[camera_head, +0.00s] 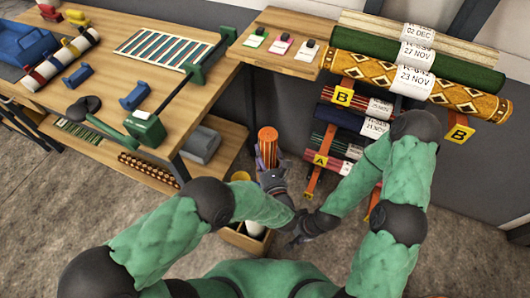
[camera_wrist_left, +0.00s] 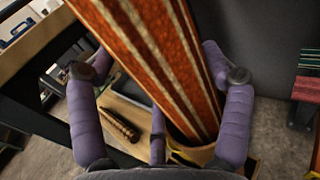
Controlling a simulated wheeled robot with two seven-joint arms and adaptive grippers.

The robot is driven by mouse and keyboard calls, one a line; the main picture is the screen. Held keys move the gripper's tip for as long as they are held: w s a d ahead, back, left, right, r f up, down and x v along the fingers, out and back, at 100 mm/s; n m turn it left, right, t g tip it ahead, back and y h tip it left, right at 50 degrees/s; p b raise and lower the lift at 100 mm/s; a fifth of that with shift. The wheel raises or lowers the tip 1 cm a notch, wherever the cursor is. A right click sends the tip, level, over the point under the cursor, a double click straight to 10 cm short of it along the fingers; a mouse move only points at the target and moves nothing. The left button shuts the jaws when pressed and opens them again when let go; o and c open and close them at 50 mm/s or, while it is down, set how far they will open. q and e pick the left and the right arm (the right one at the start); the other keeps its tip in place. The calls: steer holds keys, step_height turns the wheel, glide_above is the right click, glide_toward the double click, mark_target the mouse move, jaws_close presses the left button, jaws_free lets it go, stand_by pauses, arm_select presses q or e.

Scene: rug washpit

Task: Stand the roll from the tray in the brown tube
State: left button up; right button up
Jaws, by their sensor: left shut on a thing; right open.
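An orange-red roll with pale lengthwise stripes (camera_head: 267,140) is held tilted in my left gripper (camera_head: 270,168). In the left wrist view the roll (camera_wrist_left: 155,55) runs between the purple fingers from upper left to lower right. Its lower end meets a tan-brown rim (camera_wrist_left: 182,150), which looks like the brown tube's mouth. I cannot tell how far inside it is, since the fingers and palm cover part. In the head view a tan round top (camera_head: 240,176) shows just left of the gripper. My right gripper (camera_head: 308,228) is open and empty, low beside the left forearm.
A wooden box (camera_head: 236,238) holding a white roll (camera_head: 254,228) stands on the floor below my left arm. A workbench (camera_head: 100,75) is at left, with a beaded brown roll (camera_head: 150,168) on its lower shelf. A rack of labelled rolls (camera_head: 420,60) is at right.

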mark_target(267, 144)
stand_by(0.3)
arm_select(q)
steer(key=o, duration=1.6)
steer(key=shift+c, duration=0.2)
steer(key=shift+f, duration=0.15)
steer(key=shift+r, duration=5.1)
